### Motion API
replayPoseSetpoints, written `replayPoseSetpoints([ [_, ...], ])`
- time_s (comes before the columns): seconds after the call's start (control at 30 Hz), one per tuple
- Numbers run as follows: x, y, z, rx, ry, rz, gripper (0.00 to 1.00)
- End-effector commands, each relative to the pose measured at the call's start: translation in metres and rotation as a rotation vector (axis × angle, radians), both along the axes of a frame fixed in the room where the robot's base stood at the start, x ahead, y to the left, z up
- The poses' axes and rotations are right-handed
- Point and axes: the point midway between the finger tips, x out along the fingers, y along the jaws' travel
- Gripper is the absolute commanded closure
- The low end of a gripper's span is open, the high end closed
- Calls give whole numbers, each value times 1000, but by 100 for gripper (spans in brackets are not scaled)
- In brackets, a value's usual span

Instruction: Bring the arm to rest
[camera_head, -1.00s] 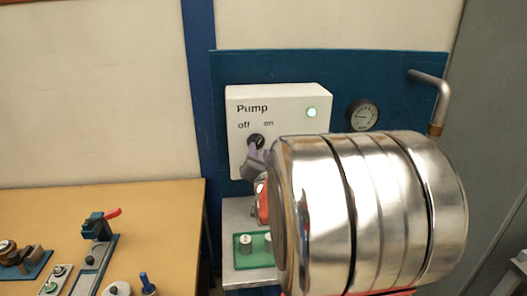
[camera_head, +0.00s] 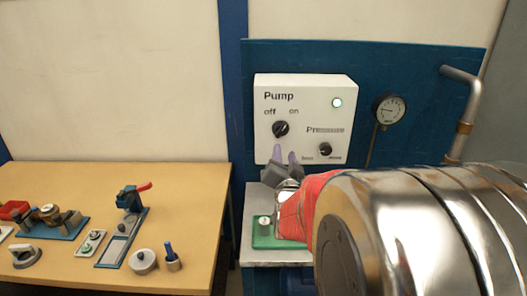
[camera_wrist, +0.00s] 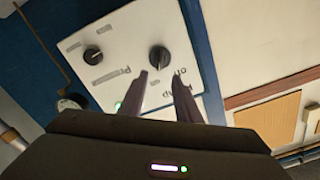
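My gripper (camera_head: 285,156) is in front of the lower edge of the white pump box (camera_head: 265,140), below the pump knob (camera_head: 281,129). In the wrist view its two dark fingers (camera_wrist: 160,80) stand apart with nothing between them. The pump knob also shows just past the fingertips in that view (camera_wrist: 158,58), and the fingers look clear of it. The metal links of my arm fill the lower right of the head view. They hide part of the green tray (camera_head: 262,241).
The lamp (camera_head: 337,102) on the pump box is lit green. A pressure knob (camera_head: 326,149), a gauge (camera_head: 390,109) and a bent pipe (camera_head: 466,105) are to the right. A wooden table (camera_head: 190,190) with several small fixtures stands at the left.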

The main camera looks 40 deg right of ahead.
Motion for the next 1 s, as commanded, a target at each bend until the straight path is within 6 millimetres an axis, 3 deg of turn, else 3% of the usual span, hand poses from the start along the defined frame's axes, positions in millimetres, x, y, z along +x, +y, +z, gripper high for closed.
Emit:
replayPoseSetpoints([
  [0.37,-1,-1,-5,-3,29,-1,70],
  [0.47,-1,0,-20,9,93,6,70],
  [0.73,-12,17,-90,87,398,63,70],
  [1.0,-38,62,-128,136,677,179,70],
])
